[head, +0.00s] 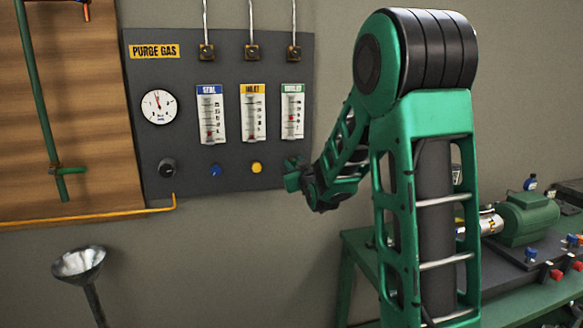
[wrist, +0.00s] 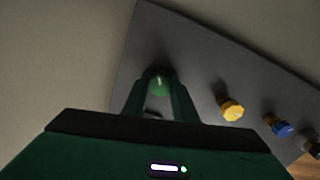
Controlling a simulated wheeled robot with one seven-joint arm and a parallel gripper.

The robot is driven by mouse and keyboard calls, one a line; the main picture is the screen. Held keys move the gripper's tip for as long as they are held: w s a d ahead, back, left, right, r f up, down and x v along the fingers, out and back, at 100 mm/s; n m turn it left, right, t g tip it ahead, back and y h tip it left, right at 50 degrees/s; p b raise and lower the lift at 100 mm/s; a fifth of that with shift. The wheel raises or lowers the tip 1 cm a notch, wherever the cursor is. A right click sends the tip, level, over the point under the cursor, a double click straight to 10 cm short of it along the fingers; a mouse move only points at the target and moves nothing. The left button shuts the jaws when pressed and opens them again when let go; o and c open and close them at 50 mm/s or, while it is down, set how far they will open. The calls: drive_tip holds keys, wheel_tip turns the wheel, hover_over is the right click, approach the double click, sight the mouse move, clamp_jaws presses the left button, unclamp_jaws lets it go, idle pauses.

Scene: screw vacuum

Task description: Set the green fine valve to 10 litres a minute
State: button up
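The green fine valve (wrist: 160,83) is a small green knob on the grey panel, below the green-labelled flow tube (head: 292,112). In the wrist view my gripper (wrist: 159,78) has a fingertip on each side of this knob, close against it, and looks shut on it. In the head view my gripper (head: 292,178) reaches the panel's lower right edge and hides the knob.
A yellow knob (head: 257,168), a blue knob (head: 215,170) and a black knob (head: 167,168) line up left of my gripper. A round gauge (head: 158,107) sits above the black one. A green bench (head: 355,238) with a motor (head: 527,217) stands at the right.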

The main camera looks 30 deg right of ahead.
drive_tip(key=c, duration=0.3)
drive_tip(key=shift+m, duration=2.2)
drive_tip(key=o, duration=1)
drive_tip(key=shift+s, duration=0.1)
drive_tip(key=v, duration=1)
drive_tip(key=shift+s+a, duration=0.2)
drive_tip(key=shift+s, duration=0.05)
drive_tip(key=shift+f, duration=0.1)
